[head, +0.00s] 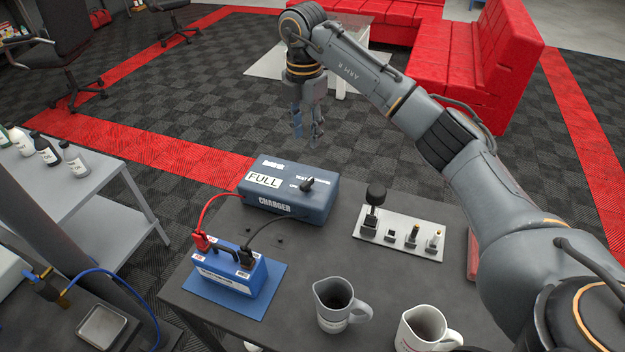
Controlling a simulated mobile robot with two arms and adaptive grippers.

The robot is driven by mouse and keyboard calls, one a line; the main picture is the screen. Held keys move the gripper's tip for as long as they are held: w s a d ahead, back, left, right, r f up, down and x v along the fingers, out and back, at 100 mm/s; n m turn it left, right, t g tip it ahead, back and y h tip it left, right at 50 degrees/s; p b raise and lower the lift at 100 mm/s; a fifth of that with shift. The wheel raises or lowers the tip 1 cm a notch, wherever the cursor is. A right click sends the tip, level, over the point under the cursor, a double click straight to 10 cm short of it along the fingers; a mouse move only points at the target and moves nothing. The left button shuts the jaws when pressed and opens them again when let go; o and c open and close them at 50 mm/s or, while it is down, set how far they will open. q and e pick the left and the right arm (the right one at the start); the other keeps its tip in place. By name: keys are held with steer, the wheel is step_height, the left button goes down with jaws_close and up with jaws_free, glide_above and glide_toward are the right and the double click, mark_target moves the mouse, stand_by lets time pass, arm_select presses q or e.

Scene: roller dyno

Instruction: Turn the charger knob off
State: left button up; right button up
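The blue charger box (287,203) stands at the back of the dark table, with "CHARGER" on its front and "FULL" on a white display (263,180). Its black knob (308,185) sits on the sloping top face, right of centre. Small white labels surround the knob; its exact pointing direction is hard to tell. My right gripper (308,138) hangs fingers down above and behind the charger, apart from the knob. Its fingers look parted, with nothing between them. My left gripper is not in view.
Red and black cables run from the charger to a blue battery (230,272) on a blue mat (204,288). A white plate (402,232) with several controls stands to the right. Two mugs, one grey (338,305) and one white (425,330), stand in front.

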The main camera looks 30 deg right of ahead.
mark_target(307, 180)
steer(key=f, duration=0.4)
steer(key=f+p, duration=0.1)
steer(key=f, duration=0.3)
steer(key=f+p, duration=0.1)
steer(key=f, duration=0.3)
steer(key=shift+s+a+f, duration=0.15)
steer(key=shift+s+a, duration=0.05)
steer(key=shift+a, duration=0.05)
steer(key=shift+f, duration=0.6)
steer(key=shift+r, duration=0.1)
jaws_close()
